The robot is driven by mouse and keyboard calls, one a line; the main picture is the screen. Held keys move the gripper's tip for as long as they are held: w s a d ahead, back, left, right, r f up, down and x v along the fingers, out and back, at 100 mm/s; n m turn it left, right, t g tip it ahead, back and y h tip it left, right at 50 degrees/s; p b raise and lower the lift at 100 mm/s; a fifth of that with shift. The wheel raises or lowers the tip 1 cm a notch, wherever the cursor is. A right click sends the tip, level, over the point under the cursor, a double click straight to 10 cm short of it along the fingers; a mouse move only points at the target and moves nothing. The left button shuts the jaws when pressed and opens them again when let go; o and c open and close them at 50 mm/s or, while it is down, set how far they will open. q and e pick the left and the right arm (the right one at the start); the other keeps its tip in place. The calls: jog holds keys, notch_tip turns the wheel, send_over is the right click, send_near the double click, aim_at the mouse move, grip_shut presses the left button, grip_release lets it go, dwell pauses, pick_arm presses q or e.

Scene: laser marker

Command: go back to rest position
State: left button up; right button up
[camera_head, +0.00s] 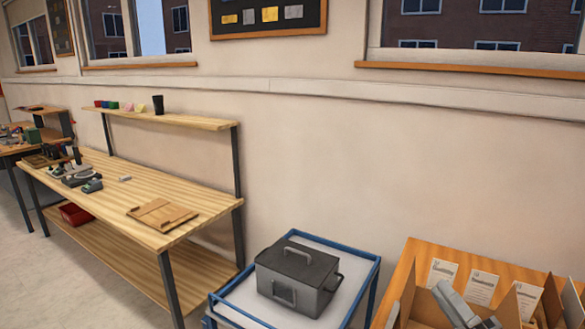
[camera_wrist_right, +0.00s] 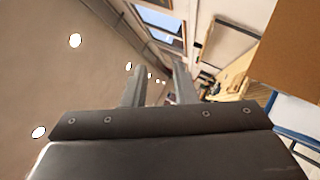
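My right gripper (camera_head: 444,292) shows as a grey shape at the bottom right of the head view, in front of a wooden box. In the right wrist view, the fingers of this gripper (camera_wrist_right: 159,72) stand apart with nothing between them. The gripper points toward the room, with windows and ceiling lights beyond it. It touches nothing that I can see. My left gripper is in neither view.
A dark grey lidded box (camera_head: 298,277) with handles stands on a blue-framed cart (camera_head: 236,300). A wooden box (camera_head: 405,285) with paper cards is at the right. A wooden workbench (camera_head: 120,190) holds a wooden board (camera_head: 162,214) and small tools. Wall space above the cart is clear.

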jog(key=s+d+f+m+g+h, duration=0.3)
jog(key=s+d+f+m+h, duration=0.15)
jog(key=f+m+h, duration=0.5)
jog(key=s+d+f+m+g+h, duration=0.3)
jog(key=d+f+m+h, duration=0.25)
jog(key=m, duration=0.65)
jog(key=s+a+f+m+g+y, duration=0.25)
jog(key=s+f+g, duration=0.3)
jog(key=s, duration=0.45)
jog(key=s+a+f+m+g+y, duration=0.1)
jog(key=s+a+f+m+g, duration=0.35)
jog(key=s+f, duration=0.35)
notch_tip(320, 180, down, 24)
jog(key=s+d+g, duration=0.1)
jog(key=d+g, duration=0.1)
jog(key=s+a+f+g, duration=0.1)
jog(key=s+f, duration=1.4)
jog(key=shift+f+n, duration=0.35)
